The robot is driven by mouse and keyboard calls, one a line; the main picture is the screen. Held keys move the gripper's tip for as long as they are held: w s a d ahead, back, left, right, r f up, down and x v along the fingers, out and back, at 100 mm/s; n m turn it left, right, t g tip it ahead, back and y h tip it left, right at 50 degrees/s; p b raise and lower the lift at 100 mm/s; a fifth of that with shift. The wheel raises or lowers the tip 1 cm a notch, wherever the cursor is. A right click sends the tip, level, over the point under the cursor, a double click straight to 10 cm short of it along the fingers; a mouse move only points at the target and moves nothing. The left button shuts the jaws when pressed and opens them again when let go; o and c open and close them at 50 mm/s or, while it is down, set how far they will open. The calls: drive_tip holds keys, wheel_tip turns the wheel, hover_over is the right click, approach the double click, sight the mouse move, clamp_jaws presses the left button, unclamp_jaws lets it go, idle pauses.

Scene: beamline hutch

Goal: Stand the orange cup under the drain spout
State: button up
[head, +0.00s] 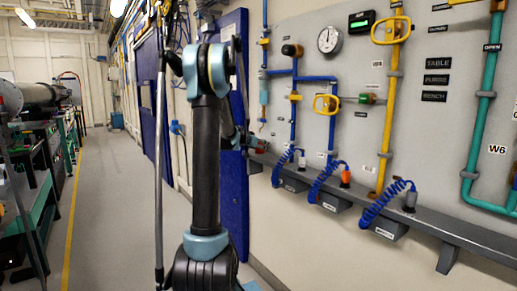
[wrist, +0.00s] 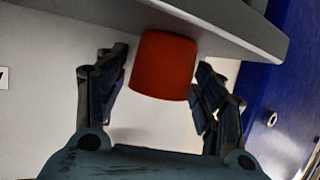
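The orange cup (wrist: 163,66), red-orange in this light, is in the middle of the wrist view, against the grey shelf (wrist: 235,22). That view looks upside down, so the cup appears to stand on the shelf. My gripper (wrist: 162,78) has its fingers spread on either side of the cup. A gap shows on the left; the right finger is very close, contact unclear. In the head view, my gripper (head: 250,142) is at the shelf's left end, with a small red patch of the cup (head: 262,145) beside it. A thin pipe (head: 263,92) comes down above there; its spout is too small to make out.
The wall shelf (head: 440,232) runs right, carrying blue coiled hoses (head: 325,180) and an orange-topped fitting (head: 345,176). Yellow and green pipes with valves cover the panel above. A blue door (head: 233,110) is behind my arm. The aisle floor (head: 110,190) at left is clear.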

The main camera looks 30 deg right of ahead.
drive_tip(key=shift+r, duration=0.1)
drive_tip(key=v, duration=1.2)
drive_tip(key=s+a+f+n+g+y, duration=0.1)
drive_tip(key=s+a+f+n+y, duration=0.3)
drive_tip(key=s+a+f, duration=0.3)
drive_tip(key=s+a+f+n+g+y, duration=0.1)
drive_tip(key=s+a+f+n+y, duration=0.3)
drive_tip(key=s+a, duration=1.3)
drive_tip(key=s+a+f+n+g+y, duration=0.1)
drive_tip(key=s+a+f+n+y, duration=0.3)
drive_tip(key=s+a+f, duration=0.8)
drive_tip(key=s+a+n, duration=0.1)
drive_tip(key=a, duration=0.5)
drive_tip(key=shift+g, duration=0.3)
drive_tip(key=shift+a+f, duration=0.15)
